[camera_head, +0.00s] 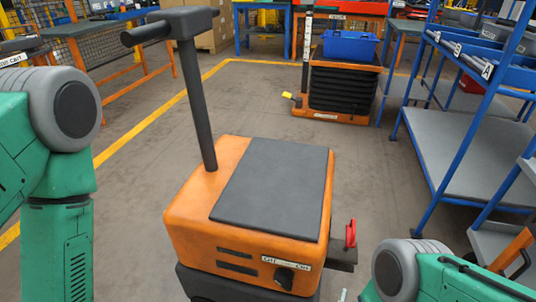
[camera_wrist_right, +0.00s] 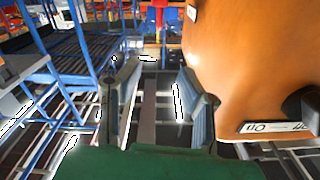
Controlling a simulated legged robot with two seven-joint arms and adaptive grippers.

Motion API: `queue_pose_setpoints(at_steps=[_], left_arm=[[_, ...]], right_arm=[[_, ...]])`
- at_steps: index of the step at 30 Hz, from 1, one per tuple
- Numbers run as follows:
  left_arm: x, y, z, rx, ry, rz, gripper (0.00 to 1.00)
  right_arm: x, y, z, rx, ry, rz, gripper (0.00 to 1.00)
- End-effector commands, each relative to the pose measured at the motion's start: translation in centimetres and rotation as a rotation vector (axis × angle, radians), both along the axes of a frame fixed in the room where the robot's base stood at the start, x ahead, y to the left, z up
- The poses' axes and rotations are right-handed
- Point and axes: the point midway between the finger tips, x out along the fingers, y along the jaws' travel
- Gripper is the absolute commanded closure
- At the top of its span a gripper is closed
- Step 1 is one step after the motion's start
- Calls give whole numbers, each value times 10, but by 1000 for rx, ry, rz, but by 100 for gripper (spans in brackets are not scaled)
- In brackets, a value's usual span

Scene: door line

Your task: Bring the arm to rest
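My right gripper (camera_wrist_right: 157,76) is open and empty in the right wrist view, its two fingers apart with floor showing between them. It is beside the orange body of a cart (camera_wrist_right: 240,60), which fills the right of that view; I cannot tell whether they touch. In the head view, my right arm (camera_head: 440,275) comes in at the lower right, close to the cart (camera_head: 190,215). My left arm (camera_head: 60,150) stands at the left edge, and its gripper is out of view.
The cart has a dark upright handle (camera_head: 196,100), a black knob (camera_head: 284,278) and a red lever (camera_head: 350,233) at its right side. A blue-framed shelf rack (camera_head: 470,150) stands at the right. Another orange cart bears a blue bin (camera_head: 350,47). Floor (camera_head: 130,190) is clear at the left.

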Motion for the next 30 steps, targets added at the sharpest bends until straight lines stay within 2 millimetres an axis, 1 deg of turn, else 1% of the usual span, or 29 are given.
queue_pose_setpoints(at_steps=[2, 3, 7, 12, 17, 20, 23, 26, 27, 30], left_arm=[[0, 0, 0, 0, 0, 0, 60], [0, 0, 5, 0, 1, 0, 60], [1, 0, 13, 0, -2, 0, 60], [1, 0, 26, 0, -1, 0, 60], [0, 0, 42, 0, -1, 0, 60], [0, 0, 55, 0, -1, 0, 60], [0, 0, 72, 0, 0, 0, 60], [1, 0, 93, 0, 0, 0, 60], [1, 0, 100, 0, 0, 0, 60], [1, 0, 110, 0, -1, 0, 60]], right_arm=[[0, 0, 1, -1, 2, 1, 68], [4, -1, 5, 1, 31, 13, 68], [8, -2, 8, 5, 126, 47, 68], [9, -6, 16, 6, 273, 100, 68], [0, -12, 29, 1, 467, 159, 68], [-13, -18, 43, -4, 622, 201, 68], [-41, -27, 68, -13, 821, 249, 68], [-89, -41, 108, -20, 1078, 302, 68], [-109, -45, 124, -21, 1171, 321, 68], [-153, -54, 155, -20, 1348, 354, 68]])
